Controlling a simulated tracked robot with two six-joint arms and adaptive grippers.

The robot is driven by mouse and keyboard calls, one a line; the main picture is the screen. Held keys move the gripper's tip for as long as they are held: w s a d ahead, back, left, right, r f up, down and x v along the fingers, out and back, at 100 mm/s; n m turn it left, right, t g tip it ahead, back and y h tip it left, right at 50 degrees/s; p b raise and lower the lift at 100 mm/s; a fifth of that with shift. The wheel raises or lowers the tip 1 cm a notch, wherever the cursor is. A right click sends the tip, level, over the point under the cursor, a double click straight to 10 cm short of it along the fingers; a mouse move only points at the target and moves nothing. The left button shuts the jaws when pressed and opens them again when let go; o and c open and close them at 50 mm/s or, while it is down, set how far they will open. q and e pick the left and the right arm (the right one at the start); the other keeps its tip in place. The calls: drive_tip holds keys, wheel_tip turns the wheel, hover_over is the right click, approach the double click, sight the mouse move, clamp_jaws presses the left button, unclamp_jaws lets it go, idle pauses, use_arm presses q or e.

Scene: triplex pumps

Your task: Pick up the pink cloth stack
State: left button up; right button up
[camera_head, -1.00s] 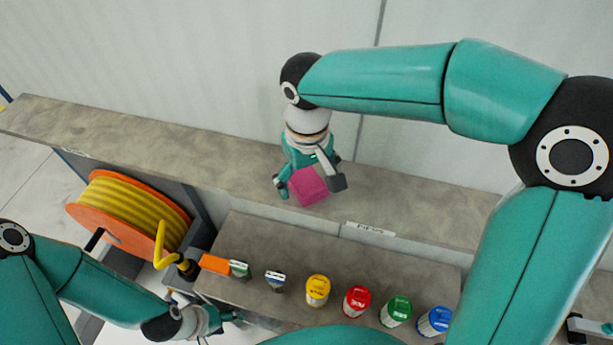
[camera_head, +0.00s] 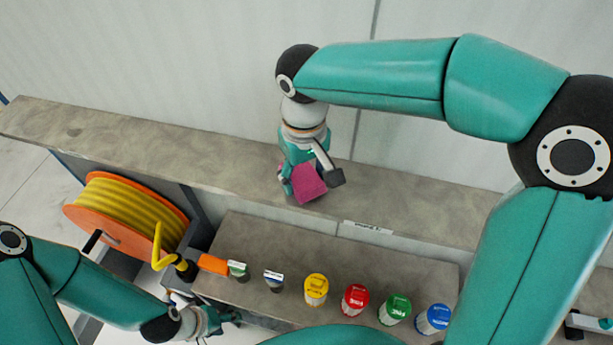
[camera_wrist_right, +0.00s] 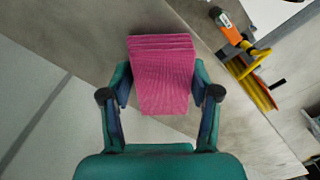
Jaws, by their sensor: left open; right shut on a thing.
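The pink cloth stack (camera_head: 308,184) is at the upper shelf (camera_head: 420,204), between the fingers of my right gripper (camera_head: 305,180). In the right wrist view the stack (camera_wrist_right: 163,75) shows several folded layers at its far edge, and both fingers of my right gripper (camera_wrist_right: 160,98) press against its sides. I cannot tell whether the stack still touches the shelf. My left gripper (camera_head: 222,320) is open and empty at the lower left, beside the front of the lower bench.
The lower bench (camera_head: 290,240) holds a yellow jar (camera_head: 316,289), a red jar (camera_head: 355,299), a green jar (camera_head: 395,308) and a blue jar (camera_head: 433,319). An orange reel with yellow hose (camera_head: 128,215) stands at the left.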

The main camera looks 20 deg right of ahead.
sight(305, 175)
wheel_tip(305, 175, up, 19)
drive_tip(key=p, duration=0.1)
idle(0.3)
drive_tip(key=o, duration=0.5)
drive_tip(key=shift+c, duration=0.2)
drive_tip(key=c, duration=0.3)
